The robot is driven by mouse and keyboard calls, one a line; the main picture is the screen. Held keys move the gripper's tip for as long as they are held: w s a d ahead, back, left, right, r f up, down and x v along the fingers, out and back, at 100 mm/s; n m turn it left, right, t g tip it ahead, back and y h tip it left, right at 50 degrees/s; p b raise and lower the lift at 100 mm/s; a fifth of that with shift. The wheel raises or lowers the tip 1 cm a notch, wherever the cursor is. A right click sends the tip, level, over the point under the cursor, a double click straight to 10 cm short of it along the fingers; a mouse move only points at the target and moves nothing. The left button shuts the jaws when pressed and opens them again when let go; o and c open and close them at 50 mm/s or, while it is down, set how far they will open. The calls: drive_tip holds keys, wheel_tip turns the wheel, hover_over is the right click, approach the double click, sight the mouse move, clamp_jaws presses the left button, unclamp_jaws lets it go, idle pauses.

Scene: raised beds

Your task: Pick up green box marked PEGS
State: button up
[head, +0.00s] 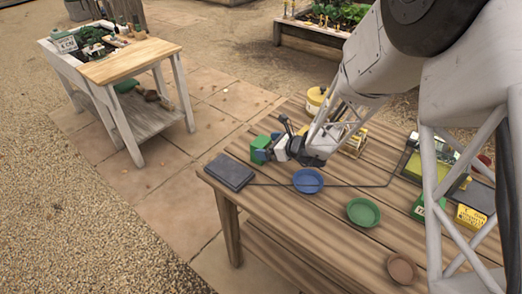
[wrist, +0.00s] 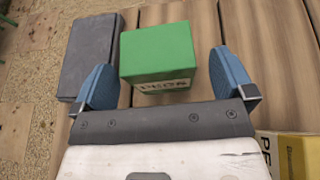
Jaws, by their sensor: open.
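The green box marked PEGS (wrist: 158,52) sits on the slatted wooden table in the wrist view, its label on the side facing my gripper. In the head view the green box (head: 257,146) shows near the table's far left edge, partly hidden by my gripper (head: 271,150). My gripper (wrist: 167,82) is open, with one blue finger on each side of the box's near part. Gaps show between the fingers and the box, and nothing is held.
A dark grey flat block (head: 230,171) lies close left of the box. A blue dish (head: 308,182), a green dish (head: 363,212) and a brown dish (head: 401,268) stand nearer. A yellow box (wrist: 294,156) shows at lower right.

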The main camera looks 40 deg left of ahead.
sight(258, 139)
drive_tip(key=shift+x, duration=2.05)
drive_tip(key=shift+s+r, duration=0.1)
drive_tip(key=shift+c, duration=0.5)
drive_tip(key=c, duration=0.9)
drive_tip(key=shift+r, duration=0.1)
drive_tip(key=shift+r, duration=1.05)
drive_tip(key=shift+s+d+r, duration=0.2)
drive_tip(key=shift+d+r, duration=0.1)
drive_tip(key=shift+r, duration=0.35)
drive_tip(key=s+d, duration=0.3)
drive_tip(key=d, duration=0.1)
drive_tip(key=s+d+r, duration=0.1)
drive_tip(key=s+d, duration=0.2)
drive_tip(key=d, duration=0.1)
drive_tip(key=s+d, duration=0.3)
drive_tip(key=d, duration=0.1)
drive_tip(key=shift+s+r, duration=0.2)
drive_tip(key=shift+s, duration=0.1)
